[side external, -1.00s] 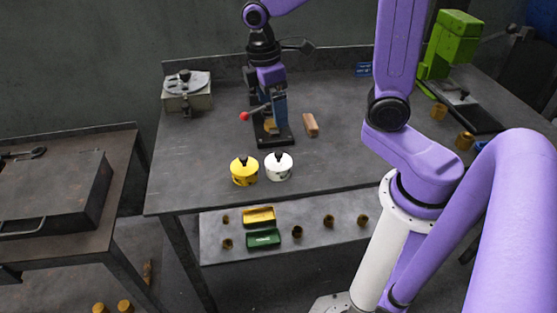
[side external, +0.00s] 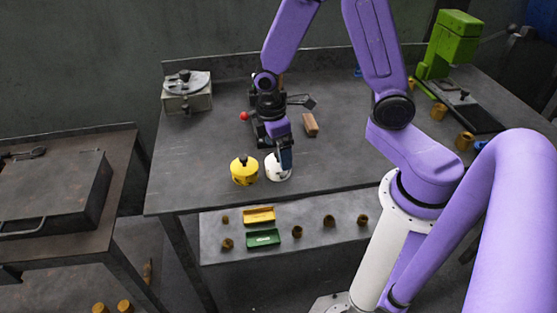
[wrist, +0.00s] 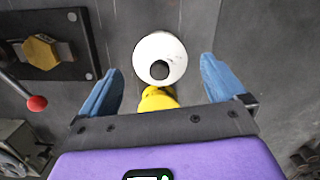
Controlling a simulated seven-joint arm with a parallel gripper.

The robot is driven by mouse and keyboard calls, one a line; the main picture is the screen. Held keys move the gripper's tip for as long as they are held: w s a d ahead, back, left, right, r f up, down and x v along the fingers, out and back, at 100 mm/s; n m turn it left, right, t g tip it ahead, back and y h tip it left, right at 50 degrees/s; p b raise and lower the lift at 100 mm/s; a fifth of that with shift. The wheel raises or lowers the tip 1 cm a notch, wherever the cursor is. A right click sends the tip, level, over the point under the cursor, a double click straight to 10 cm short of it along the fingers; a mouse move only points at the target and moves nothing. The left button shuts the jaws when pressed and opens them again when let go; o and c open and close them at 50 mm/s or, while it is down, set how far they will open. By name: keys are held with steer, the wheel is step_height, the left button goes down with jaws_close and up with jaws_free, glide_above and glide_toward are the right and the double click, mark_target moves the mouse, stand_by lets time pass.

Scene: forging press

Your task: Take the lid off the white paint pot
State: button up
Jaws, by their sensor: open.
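The white paint pot (side external: 274,174) stands upright on the workbench with its white lid on. In the wrist view the white lid (wrist: 160,47) shows from above with its black knob (wrist: 159,70). My gripper (side external: 286,160) is over the white pot and hides part of it in the side view. In the wrist view the blue fingers of my gripper (wrist: 161,66) are wide apart, one on each side of the lid, with nothing held. Whether they are level with the knob, I cannot tell.
A yellow pot (side external: 244,174) stands close to the white pot on the left; it also shows in the wrist view (wrist: 157,97), partly hidden. A red-knobbed press (wrist: 45,50) and a brown block (side external: 310,125) are behind.

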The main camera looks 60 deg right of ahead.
steer(key=shift+d+f, duration=0.1)
steer(key=shift+f, duration=0.95)
steer(key=c, duration=1.4)
steer(key=shift+o, duration=0.2)
steer(key=shift+r, duration=0.1)
